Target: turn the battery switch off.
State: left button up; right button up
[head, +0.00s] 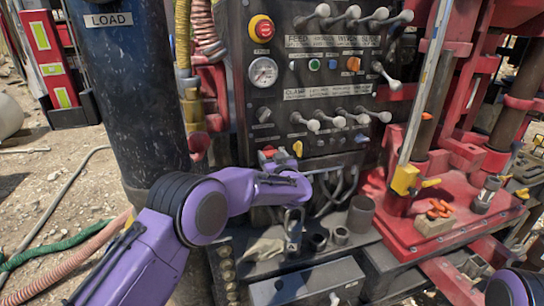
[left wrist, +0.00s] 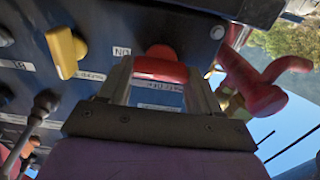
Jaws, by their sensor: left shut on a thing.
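The battery switch has a red handle (left wrist: 160,70) on the dark panel. In the left wrist view, an upside-down ON label (left wrist: 122,51) lies beside it, with another label partly hidden behind the fingers. The red switch (head: 268,152) also shows low on the control panel in the head view, just above my purple left wrist. My left gripper (left wrist: 162,84) is shut on the red handle, with one finger at each end of it. The handle lies about crosswise in that view. My right gripper is out of view.
A yellow knob (head: 297,148) sits close beside the switch. A red valve-like handle (left wrist: 260,85) stands on the other side in the wrist view. Levers (head: 340,120) line the panel above. A dark LOAD cylinder (head: 130,90) stands at left; a cluttered bench (head: 300,282) lies below.

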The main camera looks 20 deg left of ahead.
pick_arm(q)
jog(key=n+b, duration=0.3)
jog(key=shift+a+f+n+b, duration=0.1)
jog(key=shift+n+b, duration=0.2)
jog(key=shift+n, duration=0.1)
jog(key=n+b, duration=0.4)
jog(key=n, duration=0.1)
jog(key=shift+a+n+b, duration=0.1)
jog(key=shift+n+b, duration=0.2)
jog(key=n+b, duration=0.4)
jog(key=n, duration=0.1)
jog(key=shift+s+a+f+b, duration=0.1)
jog(key=shift+b, duration=0.25)
jog(key=shift+r+n+b, duration=0.2)
jog(key=shift+n+b, duration=1.15)
jog(key=shift+n, duration=0.45)
jog(key=shift+r, duration=0.1)
jog(key=o, duration=1.1)
jog(key=shift+c, duration=0.2)
jog(key=shift+f, duration=0.25)
